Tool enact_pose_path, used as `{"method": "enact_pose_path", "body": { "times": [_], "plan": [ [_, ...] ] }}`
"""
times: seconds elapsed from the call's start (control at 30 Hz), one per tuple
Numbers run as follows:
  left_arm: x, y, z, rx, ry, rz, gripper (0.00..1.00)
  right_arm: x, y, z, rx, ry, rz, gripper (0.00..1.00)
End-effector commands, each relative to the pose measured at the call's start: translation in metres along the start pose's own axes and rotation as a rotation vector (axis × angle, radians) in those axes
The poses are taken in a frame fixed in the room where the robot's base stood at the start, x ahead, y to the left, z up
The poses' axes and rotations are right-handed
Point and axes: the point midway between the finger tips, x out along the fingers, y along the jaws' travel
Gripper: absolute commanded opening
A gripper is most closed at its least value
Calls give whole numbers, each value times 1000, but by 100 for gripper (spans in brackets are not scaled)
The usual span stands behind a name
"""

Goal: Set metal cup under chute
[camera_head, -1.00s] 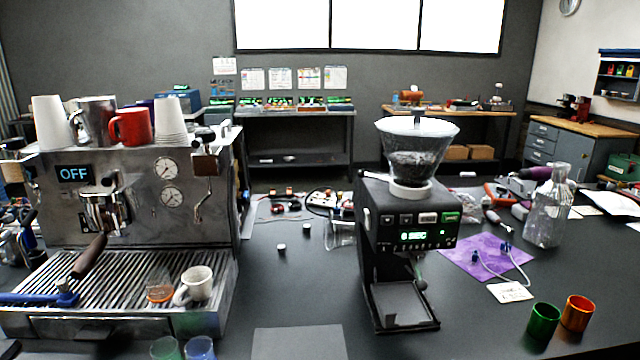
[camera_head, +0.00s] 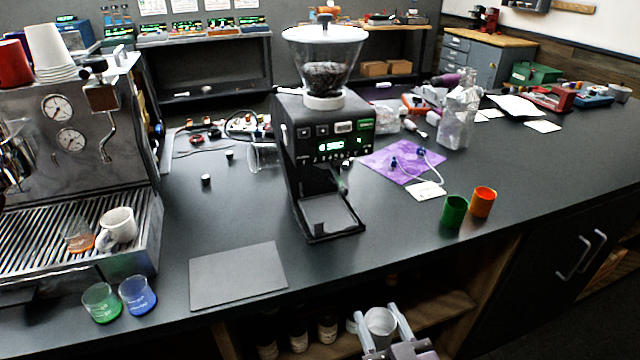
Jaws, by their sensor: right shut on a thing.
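My right gripper (camera_head: 384,312) is at the bottom of the head view, in front of the counter's front edge. Its two fingers are shut on a silver-grey metal cup (camera_head: 380,326), which looks upright between them. The black grinder (camera_head: 322,150) stands on the counter beyond, with a clear hopper on top. Its chute (camera_head: 340,178) is above an empty tray (camera_head: 330,216) at its foot. The cup is apart from the grinder, nearer to me and lower in the picture. My left gripper is not in view.
A dark flat mat (camera_head: 238,275) lies left of the grinder. Green (camera_head: 453,212) and orange (camera_head: 483,202) cups stand to its right. Two glass beakers (camera_head: 138,295) and an espresso machine (camera_head: 75,150) are at the left. Bare counter surrounds the grinder's front. Shelves with jars are below.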

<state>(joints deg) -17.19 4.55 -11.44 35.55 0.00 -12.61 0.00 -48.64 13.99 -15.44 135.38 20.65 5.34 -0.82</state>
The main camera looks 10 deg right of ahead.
Motion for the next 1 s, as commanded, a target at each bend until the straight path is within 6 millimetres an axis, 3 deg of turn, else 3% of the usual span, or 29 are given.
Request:
{"method": "enact_pose_path", "body": {
  "times": [0.17, 0.27, 0.57, 0.8, 1.0],
  "plan": [
    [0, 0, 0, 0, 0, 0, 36, 6, 2, -2, -1, 3, 1, 20],
    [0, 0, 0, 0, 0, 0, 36, 23, 8, -6, -1, 9, 3, 20],
    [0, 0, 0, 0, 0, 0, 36, 116, 54, -45, 1, 11, 64, 20],
    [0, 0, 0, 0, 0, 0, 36, 183, 108, -108, 3, 13, 161, 20],
    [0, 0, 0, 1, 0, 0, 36, 219, 155, -170, 2, 8, 248, 20]
  ]
}}
